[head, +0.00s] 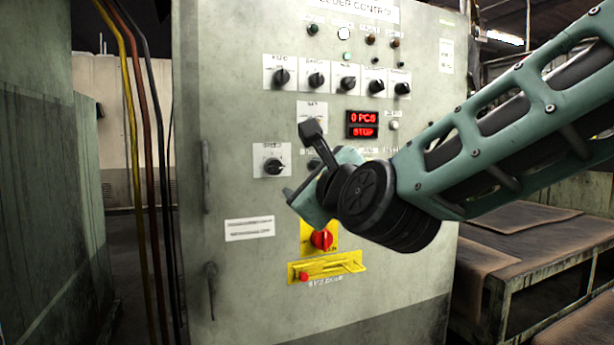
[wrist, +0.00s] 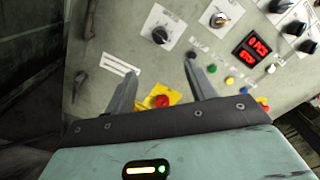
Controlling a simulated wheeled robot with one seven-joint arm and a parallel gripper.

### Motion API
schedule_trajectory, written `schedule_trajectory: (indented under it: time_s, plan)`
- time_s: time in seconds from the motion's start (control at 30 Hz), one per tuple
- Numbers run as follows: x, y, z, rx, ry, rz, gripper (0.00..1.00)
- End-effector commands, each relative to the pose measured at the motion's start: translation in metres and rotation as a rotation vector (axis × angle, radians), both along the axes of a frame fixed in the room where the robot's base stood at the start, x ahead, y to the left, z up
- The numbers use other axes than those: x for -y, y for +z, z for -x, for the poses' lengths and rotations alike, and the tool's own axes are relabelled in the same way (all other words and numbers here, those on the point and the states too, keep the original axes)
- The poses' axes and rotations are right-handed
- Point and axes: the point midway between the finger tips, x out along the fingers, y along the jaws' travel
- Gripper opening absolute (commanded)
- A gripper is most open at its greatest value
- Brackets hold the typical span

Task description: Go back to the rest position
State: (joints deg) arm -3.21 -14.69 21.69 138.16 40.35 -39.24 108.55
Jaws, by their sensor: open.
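My gripper (wrist: 163,92) is open in the wrist view, with its two fingers apart and nothing between them. It points at the front of a grey-green control cabinet (head: 240,190). In the head view my arm reaches in from the right, and its wrist covers part of the panel's middle. The red display (head: 362,124) reads "0 PCS" and "STOP". A red rotary switch on a yellow plate (head: 321,239) sits below my wrist; it also shows between the fingers in the wrist view (wrist: 161,101). I cannot tell the exact gap between fingertips and panel.
A row of black knobs (head: 347,83) runs across the upper panel. Another black knob (head: 273,166) is left of my wrist. Yellow, red and black cables (head: 150,200) hang left of the cabinet. A low metal bench (head: 520,245) stands at the right, below my arm.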

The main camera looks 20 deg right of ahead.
Motion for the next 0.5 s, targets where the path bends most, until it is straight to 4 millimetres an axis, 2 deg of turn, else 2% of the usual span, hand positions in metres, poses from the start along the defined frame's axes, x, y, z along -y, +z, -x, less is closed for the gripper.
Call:
schedule_trajectory:
  time_s: [0.37, 0.5]
  plan:
    - [0.000, 0.000, 0.000, 0.001, 0.001, 0.000, 0.55]
    - [-0.012, -0.011, 0.001, -0.045, 0.048, 0.084, 0.55]
